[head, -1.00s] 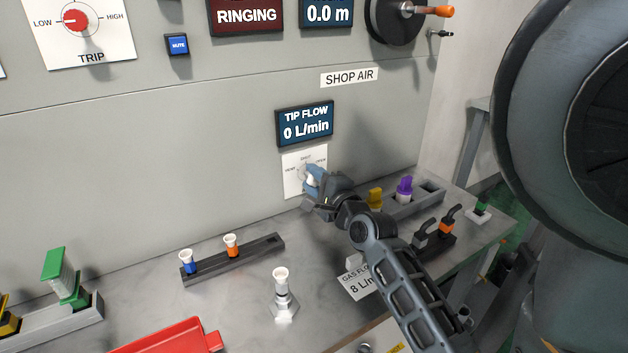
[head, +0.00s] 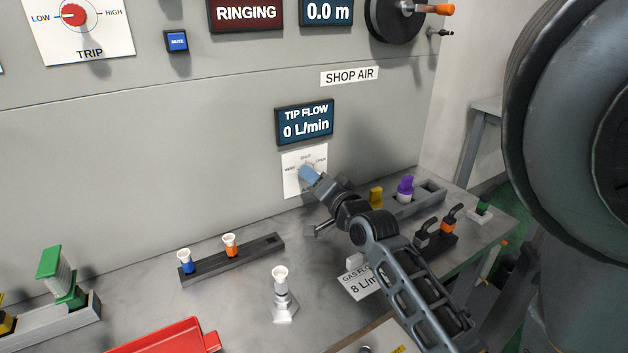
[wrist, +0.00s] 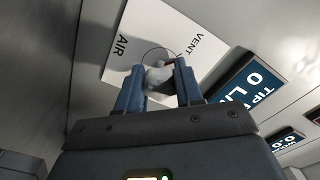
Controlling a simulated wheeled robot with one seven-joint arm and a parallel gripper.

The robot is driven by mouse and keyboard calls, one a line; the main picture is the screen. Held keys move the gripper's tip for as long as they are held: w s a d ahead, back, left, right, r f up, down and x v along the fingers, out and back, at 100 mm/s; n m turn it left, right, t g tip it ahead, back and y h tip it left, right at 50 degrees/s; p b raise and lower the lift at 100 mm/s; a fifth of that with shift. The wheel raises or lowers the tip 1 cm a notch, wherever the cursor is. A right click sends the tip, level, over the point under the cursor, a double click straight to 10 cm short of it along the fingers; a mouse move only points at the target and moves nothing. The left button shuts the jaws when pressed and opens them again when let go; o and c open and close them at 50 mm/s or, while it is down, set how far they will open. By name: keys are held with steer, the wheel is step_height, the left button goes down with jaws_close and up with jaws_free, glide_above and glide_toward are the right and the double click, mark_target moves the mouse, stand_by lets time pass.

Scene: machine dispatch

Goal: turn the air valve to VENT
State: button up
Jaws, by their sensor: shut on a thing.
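The air valve's white label plate (head: 291,187) is on the grey wall panel below the TIP FLOW display. My gripper (head: 309,175) is at the plate, with its blue fingers covering the valve knob in the head view. In the wrist view, my gripper (wrist: 159,80) is shut on the grey valve knob (wrist: 157,75), one finger on each side. The plate (wrist: 125,58) shows the words VENT and AIR there. VENT lies just beyond the right finger. I cannot tell exactly which mark the knob points at. TIP FLOW (head: 305,122) reads 0 L/min.
A rack with yellow and purple pieces (head: 405,188) stands right of my wrist. A dark rack with blue and orange pieces (head: 231,262) and a white-topped fitting (head: 283,295) are on the bench to the left. A red tray (head: 170,338) is at the front.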

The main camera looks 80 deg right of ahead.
steer(key=shift+f+n, duration=0.1)
steer(key=shift+n, duration=1)
steer(key=o, duration=1)
steer(key=shift+o, duration=0.2)
steer(key=shift+b+v, duration=0.85)
steer(key=shift+v, duration=3.05)
steer(key=shift+a, duration=0.1)
